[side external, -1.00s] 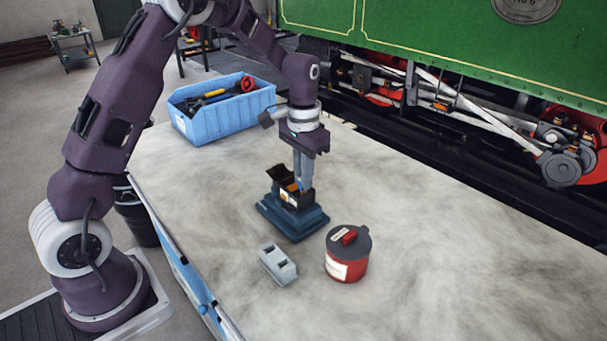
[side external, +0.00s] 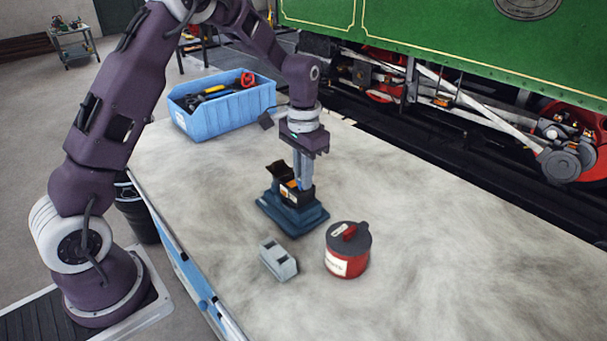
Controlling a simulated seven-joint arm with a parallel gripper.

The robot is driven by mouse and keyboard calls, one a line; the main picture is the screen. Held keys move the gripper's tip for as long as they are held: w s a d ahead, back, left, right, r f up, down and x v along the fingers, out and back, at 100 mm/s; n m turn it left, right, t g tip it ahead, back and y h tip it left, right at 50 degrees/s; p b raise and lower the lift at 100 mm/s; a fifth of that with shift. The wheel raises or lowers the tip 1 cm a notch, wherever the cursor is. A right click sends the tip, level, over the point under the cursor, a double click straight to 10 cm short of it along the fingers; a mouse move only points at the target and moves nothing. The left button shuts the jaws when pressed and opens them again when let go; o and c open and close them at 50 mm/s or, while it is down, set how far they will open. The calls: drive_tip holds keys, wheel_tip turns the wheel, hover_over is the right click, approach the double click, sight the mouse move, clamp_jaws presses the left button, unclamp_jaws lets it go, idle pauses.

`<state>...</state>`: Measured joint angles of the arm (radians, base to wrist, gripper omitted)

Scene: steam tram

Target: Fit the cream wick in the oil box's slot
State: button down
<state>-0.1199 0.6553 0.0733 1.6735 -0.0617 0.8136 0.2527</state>
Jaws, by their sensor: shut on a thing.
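The oil box (side external: 291,196) is a small dark box with its lid tipped open and some orange inside. It stands on a stepped blue base (side external: 293,218) in the middle of the bench. My gripper (side external: 304,184) points down at the right side of the oil box's open top, with its fingertips at or just inside the opening. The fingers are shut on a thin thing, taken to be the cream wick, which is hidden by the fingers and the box. The slot is too small and too covered to make out.
A grey block with two openings (side external: 279,260) lies in front of the oil box. A red tin with a dark lid (side external: 347,262) stands to its right. A blue crate of tools (side external: 222,112) is at the back left. The bench's right side (side external: 450,240) is clear.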

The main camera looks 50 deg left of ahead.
drive_tip(key=shift+f, duration=0.15)
idle(0.7)
drive_tip(key=c, duration=1.3)
unclamp_jaws()
drive_tip(key=shift+o, duration=0.2)
drive_tip(key=shift+r, duration=3.55)
drive_tip(key=s+d+r+t, duration=0.2)
drive_tip(key=s+d+r, duration=0.1)
drive_tip(key=s+r, duration=0.45)
drive_tip(key=s+d+r+t, duration=0.1)
drive_tip(key=s+d, duration=0.1)
drive_tip(key=s, duration=0.8)
drive_tip(key=s+d+r+t, duration=0.2)
drive_tip(key=s, duration=0.8)
drive_tip(key=shift+s+t, duration=0.25)
drive_tip(key=shift+t, duration=0.05)
